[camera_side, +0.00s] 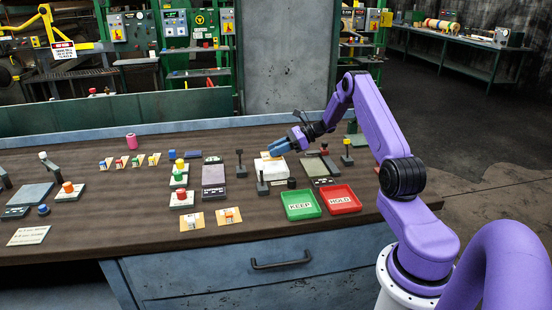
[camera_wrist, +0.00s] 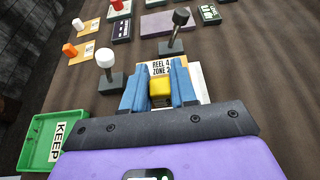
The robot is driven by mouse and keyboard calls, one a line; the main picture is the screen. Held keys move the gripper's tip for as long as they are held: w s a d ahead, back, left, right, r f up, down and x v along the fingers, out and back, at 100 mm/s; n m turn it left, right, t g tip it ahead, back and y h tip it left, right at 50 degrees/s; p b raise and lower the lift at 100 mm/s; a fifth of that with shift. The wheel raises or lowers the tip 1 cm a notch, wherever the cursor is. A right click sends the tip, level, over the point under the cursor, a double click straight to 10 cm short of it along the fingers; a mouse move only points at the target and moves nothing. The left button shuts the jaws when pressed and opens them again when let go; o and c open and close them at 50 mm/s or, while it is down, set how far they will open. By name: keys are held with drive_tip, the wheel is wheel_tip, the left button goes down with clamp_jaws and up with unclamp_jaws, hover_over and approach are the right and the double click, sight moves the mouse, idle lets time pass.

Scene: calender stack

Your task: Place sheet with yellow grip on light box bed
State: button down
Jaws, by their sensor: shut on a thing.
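My gripper (camera_wrist: 160,88) is shut on the yellow grip (camera_wrist: 160,94), which sits between its two blue fingers in the wrist view. The held sheet (camera_wrist: 176,68) is a pale card with an orange edge, printed "REEL 4 ZONE 2"; the fingers hide part of it. In the side view, my gripper (camera_side: 287,143) points down-left over the white light box (camera_side: 272,172). A small orange-yellow patch shows just under the fingertips, at the box top. I cannot tell whether the sheet touches the bed.
Black lever posts (camera_side: 262,184) stand beside the box, one white-knobbed in the wrist view (camera_wrist: 107,68). The green KEEP tray (camera_side: 286,214) and red HOLD tray (camera_side: 357,208) lie in front. Several small sheets (camera_side: 121,163) lie farther left.

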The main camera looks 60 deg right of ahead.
sight(276, 165)
drive_tip(key=shift+w+d+f, duration=0.15)
drive_tip(key=shift+w+f, duration=0.2)
drive_tip(key=shift+f, duration=1.55)
drive_tip(key=shift+f, duration=0.1)
drive_tip(key=c, duration=0.9)
unclamp_jaws()
